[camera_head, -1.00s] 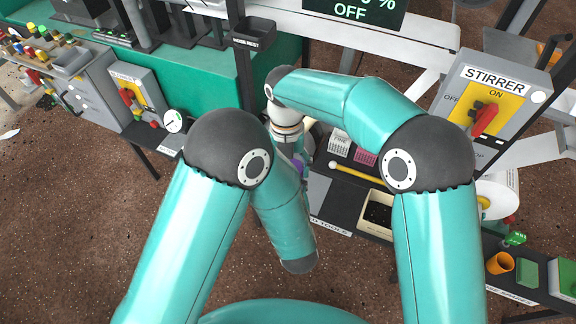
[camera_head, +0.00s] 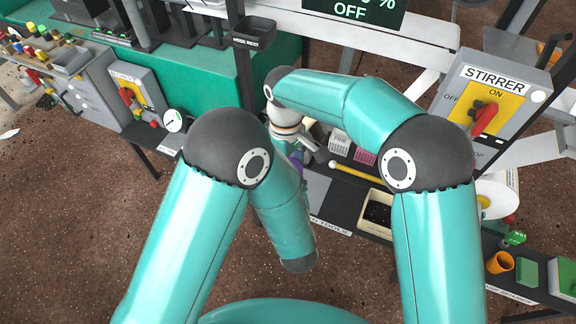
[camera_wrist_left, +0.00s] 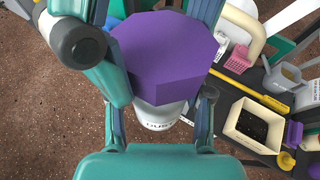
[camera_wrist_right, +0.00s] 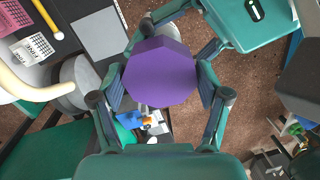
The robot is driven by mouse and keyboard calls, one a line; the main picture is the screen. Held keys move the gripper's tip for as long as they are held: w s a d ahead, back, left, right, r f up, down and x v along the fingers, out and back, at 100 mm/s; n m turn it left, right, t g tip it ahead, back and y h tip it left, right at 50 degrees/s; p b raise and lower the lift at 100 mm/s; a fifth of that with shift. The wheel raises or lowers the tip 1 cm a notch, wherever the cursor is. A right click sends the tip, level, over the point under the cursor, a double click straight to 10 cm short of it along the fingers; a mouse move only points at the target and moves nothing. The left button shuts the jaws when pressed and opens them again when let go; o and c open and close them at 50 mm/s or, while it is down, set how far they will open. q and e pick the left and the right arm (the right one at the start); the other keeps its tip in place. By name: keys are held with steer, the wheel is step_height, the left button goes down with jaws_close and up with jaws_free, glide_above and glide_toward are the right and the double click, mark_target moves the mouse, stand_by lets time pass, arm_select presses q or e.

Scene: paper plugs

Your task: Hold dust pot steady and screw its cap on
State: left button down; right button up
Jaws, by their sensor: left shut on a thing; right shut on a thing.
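The dust pot (camera_wrist_left: 158,122) is white with partly visible lettering in the left wrist view. My left gripper (camera_wrist_left: 160,106) is shut on it, one finger at each side. The purple, many-sided cap (camera_wrist_left: 165,50) is directly above the pot and hides its top; I cannot tell whether they touch. In the head view, my arms cover most of this, with only a bit of purple (camera_head: 297,160) showing.
A dark bench holds a yellow rod (camera_head: 355,172), a pink box (camera_head: 365,157) and a cream tray (camera_head: 377,216).

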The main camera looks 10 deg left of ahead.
steer(key=m, duration=0.4)
steer(key=shift+w+m, duration=0.1)
steer(key=shift+m, duration=0.2)
steer(key=m, duration=1.7)
steer(key=shift+m, duration=0.3)
steer(key=m, duration=0.6)
steer(key=shift+w, duration=0.1)
steer(key=o, duration=1.3)
steer(key=shift+c, duration=0.2)
